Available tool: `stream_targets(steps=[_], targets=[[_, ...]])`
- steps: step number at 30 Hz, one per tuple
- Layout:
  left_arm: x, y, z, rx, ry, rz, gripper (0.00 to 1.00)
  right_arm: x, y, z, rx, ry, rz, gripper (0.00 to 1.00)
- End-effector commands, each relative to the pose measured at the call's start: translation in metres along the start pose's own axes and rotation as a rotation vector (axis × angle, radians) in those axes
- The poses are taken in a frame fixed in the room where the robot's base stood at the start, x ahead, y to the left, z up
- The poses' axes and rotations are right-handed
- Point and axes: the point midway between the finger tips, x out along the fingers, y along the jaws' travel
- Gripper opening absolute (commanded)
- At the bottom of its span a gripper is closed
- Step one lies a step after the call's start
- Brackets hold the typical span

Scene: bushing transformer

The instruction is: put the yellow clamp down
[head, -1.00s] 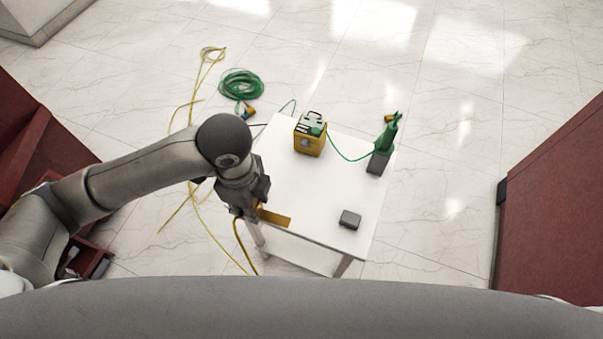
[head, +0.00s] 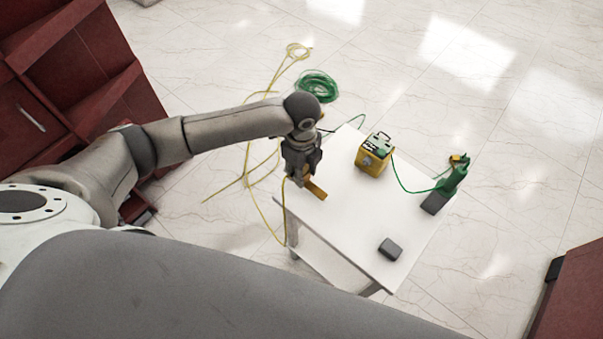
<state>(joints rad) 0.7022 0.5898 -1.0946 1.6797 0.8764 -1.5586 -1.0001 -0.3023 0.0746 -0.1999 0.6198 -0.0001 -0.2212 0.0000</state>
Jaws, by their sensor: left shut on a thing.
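The yellow clamp (head: 315,188) is at the left corner of the white table (head: 345,235), with a yellow cable running down from it toward the floor. My left gripper (head: 303,181) is shut on the clamp, and its fingers hide part of it. The clamp appears low over the tabletop; I cannot tell whether it touches. My right gripper is not in view.
On the table are a yellow box (head: 373,158), a green tool (head: 455,176) on a dark block (head: 433,204), and a small grey block (head: 390,249). A green cable coil (head: 318,86) lies on the floor. The table's middle is clear.

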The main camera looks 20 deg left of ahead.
Motion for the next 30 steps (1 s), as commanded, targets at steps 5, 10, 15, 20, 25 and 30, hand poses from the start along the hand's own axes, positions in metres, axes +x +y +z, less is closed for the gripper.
stream_targets(steps=[5, 10, 15, 20, 25, 30], targets=[[0.009, -0.006, 0.005, -0.001, 0.0, -0.001, 0.08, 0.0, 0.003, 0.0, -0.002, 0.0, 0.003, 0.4], [0.033, -0.007, 0.006, 0.0, 0.0, 0.001, 0.08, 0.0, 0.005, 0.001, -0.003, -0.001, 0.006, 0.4], [0.042, -0.008, 0.006, 0.001, 0.0, -0.002, 0.08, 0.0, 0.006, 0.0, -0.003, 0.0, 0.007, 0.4], [0.041, -0.008, 0.006, 0.001, 0.0, -0.002, 0.08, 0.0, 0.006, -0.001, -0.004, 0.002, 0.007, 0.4], [0.045, -0.007, 0.006, 0.001, -0.001, 0.0, 0.33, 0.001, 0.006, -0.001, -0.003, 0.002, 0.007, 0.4], [0.045, -0.007, 0.006, 0.001, -0.001, 0.0, 0.53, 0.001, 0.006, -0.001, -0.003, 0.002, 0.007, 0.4]])
